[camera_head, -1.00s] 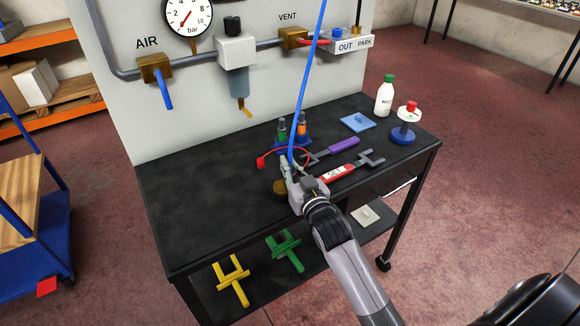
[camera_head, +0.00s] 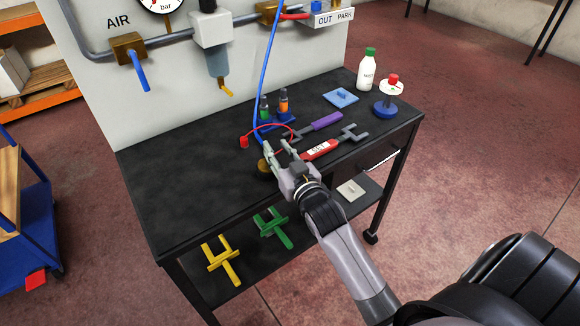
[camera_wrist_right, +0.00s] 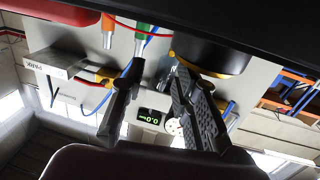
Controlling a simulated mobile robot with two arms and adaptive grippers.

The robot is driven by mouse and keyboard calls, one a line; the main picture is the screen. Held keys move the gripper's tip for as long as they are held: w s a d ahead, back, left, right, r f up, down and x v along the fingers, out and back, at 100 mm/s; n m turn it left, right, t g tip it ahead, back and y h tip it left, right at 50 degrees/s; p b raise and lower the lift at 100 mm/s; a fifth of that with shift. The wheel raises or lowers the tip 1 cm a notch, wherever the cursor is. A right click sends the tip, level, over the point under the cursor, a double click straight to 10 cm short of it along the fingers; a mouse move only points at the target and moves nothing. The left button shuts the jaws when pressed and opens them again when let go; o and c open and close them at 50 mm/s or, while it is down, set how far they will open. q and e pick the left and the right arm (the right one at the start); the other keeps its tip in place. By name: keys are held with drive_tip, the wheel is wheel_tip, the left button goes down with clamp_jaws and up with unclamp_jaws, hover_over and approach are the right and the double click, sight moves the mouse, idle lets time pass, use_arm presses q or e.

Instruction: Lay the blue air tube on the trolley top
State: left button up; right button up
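In the right wrist view the fingers of the right gripper (camera_wrist_right: 155,95) also stand apart with a clear gap. Blue tube passes behind the left-hand finger in that view; I cannot tell whether it touches. My left gripper is not in view.
A white bottle (camera_head: 367,70) stands at the back right. The top's left half is clear.

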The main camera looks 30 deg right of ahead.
drive_tip(key=s, duration=0.9)
drive_tip(key=shift+a+b, duration=0.3)
drive_tip(key=shift+a, duration=0.05)
drive_tip(key=shift+s, duration=0.15)
